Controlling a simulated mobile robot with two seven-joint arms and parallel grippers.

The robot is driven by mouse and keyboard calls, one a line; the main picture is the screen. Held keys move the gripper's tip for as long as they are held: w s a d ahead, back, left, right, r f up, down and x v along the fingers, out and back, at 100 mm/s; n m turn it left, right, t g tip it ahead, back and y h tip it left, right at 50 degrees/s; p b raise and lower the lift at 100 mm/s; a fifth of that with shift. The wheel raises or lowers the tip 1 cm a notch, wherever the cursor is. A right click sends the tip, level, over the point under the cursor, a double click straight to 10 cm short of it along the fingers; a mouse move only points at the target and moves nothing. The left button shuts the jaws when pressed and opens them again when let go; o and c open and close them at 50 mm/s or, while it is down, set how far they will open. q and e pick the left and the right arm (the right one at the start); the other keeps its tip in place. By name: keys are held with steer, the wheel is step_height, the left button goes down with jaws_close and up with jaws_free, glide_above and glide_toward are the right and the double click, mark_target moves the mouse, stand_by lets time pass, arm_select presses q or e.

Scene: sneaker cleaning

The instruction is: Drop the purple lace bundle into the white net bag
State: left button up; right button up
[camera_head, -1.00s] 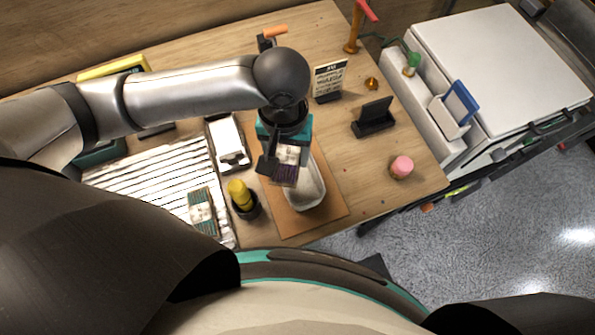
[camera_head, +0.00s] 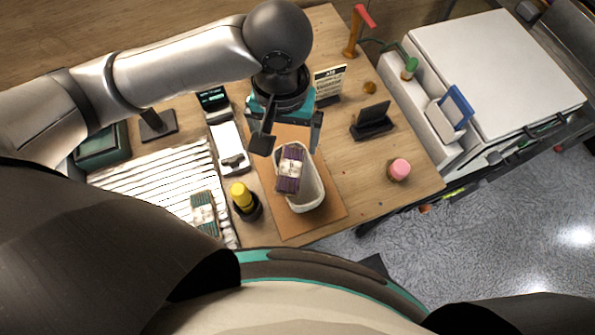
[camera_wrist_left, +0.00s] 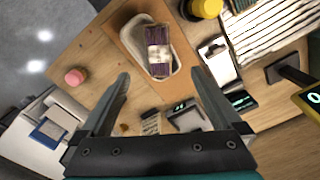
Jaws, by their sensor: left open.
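The purple lace bundle (camera_head: 290,170), with a pale band around its middle, is at the white net bag (camera_head: 311,192). It lies over the bag's opening, toward its left side in the head view; I cannot tell how deep it sits. The left wrist view also shows the bundle (camera_wrist_left: 158,48) within the rim of the bag (camera_wrist_left: 176,67). My left gripper (camera_head: 289,146) is open and empty, just behind the bundle and apart from it. Its two spread fingers show in the left wrist view (camera_wrist_left: 160,88). My right gripper is not in view.
The bag stands on a brown board (camera_head: 328,211). A teal lace bundle (camera_head: 203,213) lies on the striped cloth (camera_head: 150,180). A yellow-topped bottle (camera_head: 240,195) stands close left of the board. A pink round object (camera_head: 399,169) is to the right, with bare table between.

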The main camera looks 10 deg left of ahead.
arm_select(q)
step_height(320, 180, up, 8)
steer(key=p, duration=0.1)
steer(key=shift+f+p, duration=0.25)
steer(key=shift+p, duration=0.1)
steer(key=shift+s, duration=0.1)
